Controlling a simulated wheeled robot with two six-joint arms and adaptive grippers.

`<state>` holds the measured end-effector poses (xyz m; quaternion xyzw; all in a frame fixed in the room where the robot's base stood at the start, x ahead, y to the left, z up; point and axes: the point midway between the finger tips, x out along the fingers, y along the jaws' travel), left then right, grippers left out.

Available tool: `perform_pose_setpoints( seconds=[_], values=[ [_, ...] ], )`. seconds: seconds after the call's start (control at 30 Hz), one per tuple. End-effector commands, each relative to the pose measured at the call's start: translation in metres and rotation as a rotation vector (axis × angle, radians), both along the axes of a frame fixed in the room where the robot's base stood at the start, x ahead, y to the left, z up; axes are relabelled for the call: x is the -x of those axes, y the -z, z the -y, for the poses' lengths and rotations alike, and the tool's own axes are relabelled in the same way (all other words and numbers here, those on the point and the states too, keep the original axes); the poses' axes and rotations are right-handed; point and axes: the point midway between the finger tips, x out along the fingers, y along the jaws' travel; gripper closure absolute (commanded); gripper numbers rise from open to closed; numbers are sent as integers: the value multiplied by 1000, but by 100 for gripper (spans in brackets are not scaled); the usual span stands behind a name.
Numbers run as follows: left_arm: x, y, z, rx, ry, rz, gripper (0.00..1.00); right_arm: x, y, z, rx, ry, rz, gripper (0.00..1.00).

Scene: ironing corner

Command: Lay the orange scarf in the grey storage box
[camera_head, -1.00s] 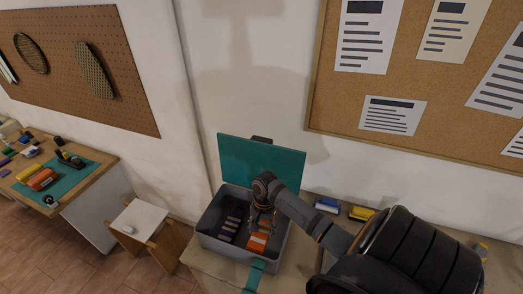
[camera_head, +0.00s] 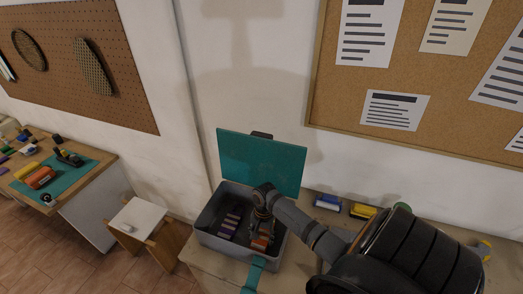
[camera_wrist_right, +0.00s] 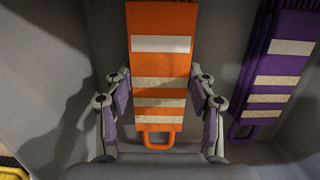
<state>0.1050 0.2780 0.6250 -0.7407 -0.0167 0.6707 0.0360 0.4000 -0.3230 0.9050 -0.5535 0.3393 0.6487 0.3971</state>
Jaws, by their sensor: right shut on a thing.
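The orange scarf (camera_head: 262,243), a flat strip with pale bands and a loop at one end, is inside the grey storage box (camera_head: 217,245). My right gripper (camera_head: 262,229) reaches down into the box. In the right wrist view its two fingers (camera_wrist_right: 164,101) are closed against the long sides of the orange scarf (camera_wrist_right: 161,65). I cannot tell whether the scarf touches the box floor. A purple scarf (camera_head: 231,222) with pale bands lies beside it in the box; it also shows in the right wrist view (camera_wrist_right: 280,70). My left gripper is not in view.
The box's teal lid (camera_head: 261,160) stands open behind it. A teal strap (camera_head: 253,275) hangs at the front. Blue (camera_head: 328,202) and yellow (camera_head: 362,211) items lie right of the box. A small stool (camera_head: 141,217) and a cluttered table (camera_head: 95,175) stand to the left.

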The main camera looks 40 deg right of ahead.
Motion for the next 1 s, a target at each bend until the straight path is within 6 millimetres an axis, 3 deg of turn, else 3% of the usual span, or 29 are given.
perform_pose_setpoints(
  seconds=[0.77,0.8,0.93,1.0],
  values=[
    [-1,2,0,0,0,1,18,0,10,0,0,1,0,79],
    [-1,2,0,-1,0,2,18,0,10,0,0,0,0,39],
    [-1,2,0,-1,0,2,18,0,10,0,0,0,0,21],
    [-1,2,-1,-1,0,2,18,0,10,0,0,0,0,18]
  ],
)
